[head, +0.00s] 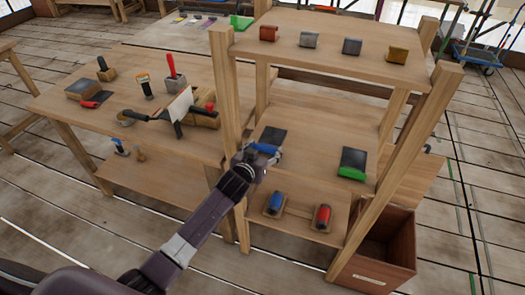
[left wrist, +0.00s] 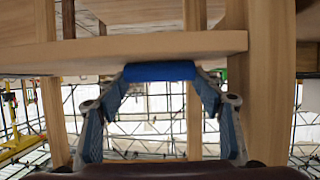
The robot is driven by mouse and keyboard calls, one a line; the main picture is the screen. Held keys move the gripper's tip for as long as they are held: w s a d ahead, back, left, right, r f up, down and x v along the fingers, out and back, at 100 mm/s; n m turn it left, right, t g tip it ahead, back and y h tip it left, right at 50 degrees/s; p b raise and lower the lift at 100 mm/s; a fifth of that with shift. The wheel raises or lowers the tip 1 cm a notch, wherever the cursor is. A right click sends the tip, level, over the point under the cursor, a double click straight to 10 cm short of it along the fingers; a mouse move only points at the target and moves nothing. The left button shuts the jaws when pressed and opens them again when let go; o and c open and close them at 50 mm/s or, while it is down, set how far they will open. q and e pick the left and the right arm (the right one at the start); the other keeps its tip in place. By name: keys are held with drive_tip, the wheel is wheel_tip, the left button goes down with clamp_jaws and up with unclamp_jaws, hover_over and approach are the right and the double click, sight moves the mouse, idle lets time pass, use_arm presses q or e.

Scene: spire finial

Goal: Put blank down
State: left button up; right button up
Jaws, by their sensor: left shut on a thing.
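My left gripper (head: 262,152) is at the front left of the rack's middle shelf (head: 310,160), close to a dark square pad (head: 272,135). It is shut on a blue blank (head: 266,148), mostly hidden by the gripper in the head view. In the left wrist view the blue blank (left wrist: 160,71) lies between the fingertips, level with the shelf board's front edge (left wrist: 100,55); I cannot tell if it touches the board. A green blank (head: 351,173) lies at the front of a second dark pad (head: 354,158). My right gripper is not in view.
Several coloured blocks, among them a red one (head: 268,33), stand on the top shelf. Blue (head: 275,203) and red (head: 322,216) cylinders stand on the low shelf. Rack posts (head: 225,90) flank the shelves. A tool table (head: 60,105) is left, an open wooden box (head: 372,262) lower right.

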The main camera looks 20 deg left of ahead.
use_arm(q)
drive_tip(key=o, duration=1.1)
drive_tip(key=shift+s+a+f, duration=0.1)
drive_tip(key=shift+s+a, duration=0.05)
drive_tip(key=o, duration=0.5)
drive_tip(key=shift+s+d+r, duration=0.1)
drive_tip(key=shift+d+r, duration=0.1)
drive_tip(key=shift+d, duration=0.05)
drive_tip(key=shift+f, duration=0.1)
drive_tip(key=shift+a, duration=0.1)
drive_tip(key=v, duration=1.2)
drive_tip(key=shift+b, duration=0.35)
